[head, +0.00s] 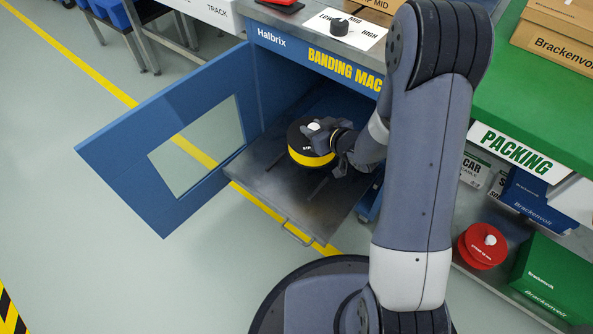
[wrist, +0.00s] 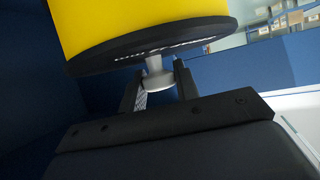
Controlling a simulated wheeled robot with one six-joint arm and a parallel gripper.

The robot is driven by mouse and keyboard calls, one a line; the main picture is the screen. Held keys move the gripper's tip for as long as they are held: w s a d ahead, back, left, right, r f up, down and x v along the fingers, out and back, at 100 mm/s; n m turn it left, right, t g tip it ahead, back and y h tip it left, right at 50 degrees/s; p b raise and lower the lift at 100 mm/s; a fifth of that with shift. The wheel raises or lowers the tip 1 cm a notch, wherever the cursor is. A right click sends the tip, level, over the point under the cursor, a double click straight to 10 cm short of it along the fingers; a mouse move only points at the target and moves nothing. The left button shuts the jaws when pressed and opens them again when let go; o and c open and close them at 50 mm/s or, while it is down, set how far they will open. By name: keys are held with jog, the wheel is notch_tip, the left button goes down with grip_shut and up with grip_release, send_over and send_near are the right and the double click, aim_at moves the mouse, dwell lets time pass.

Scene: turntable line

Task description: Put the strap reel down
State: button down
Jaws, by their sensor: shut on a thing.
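The strap reel (head: 305,158) is a yellow drum with black end faces and a pale knob on top. In the head view it is at the mouth of the blue banding machine (head: 262,82), over the grey pulled-out tray (head: 285,205). My gripper (head: 325,130) is shut on the reel's knob from above. In the wrist view the two fingers of my gripper (wrist: 158,85) stand either side of the pale knob, and the yellow reel (wrist: 140,22) fills the top. I cannot tell whether the reel touches the tray. My wrist hides part of the tray's right side.
The machine's blue windowed door (head: 165,140) stands open to the left. A control knob (head: 340,27) is on the machine top. A green packing bench (head: 535,110) is at right, with a red reel (head: 483,245) and a green box (head: 557,275) below. Open floor lies at left.

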aim_at(296, 138)
jog(key=a+n, duration=0.1)
jog(key=a+f+n+g+y+p, duration=0.1)
jog(key=a+n+g+y, duration=0.1)
jog(key=shift+s+a+f, duration=0.15)
jog(key=shift+s+a, duration=0.15)
jog(key=shift+a, duration=0.1)
jog(key=shift+s+a+f+n+g+y, duration=0.2)
jog(key=shift+a+f+n+g+y, duration=0.2)
jog(key=shift+y, duration=0.1)
jog(key=shift+s+a+f, duration=0.1)
jog(key=shift+f, duration=0.2)
notch_tip(296, 138, down, 10)
jog(key=b, duration=0.4)
jog(key=shift+r, duration=0.25)
jog(key=shift+f, duration=0.15)
jog(key=c, duration=1.1)
grip_release()
jog(key=shift+o, duration=0.2)
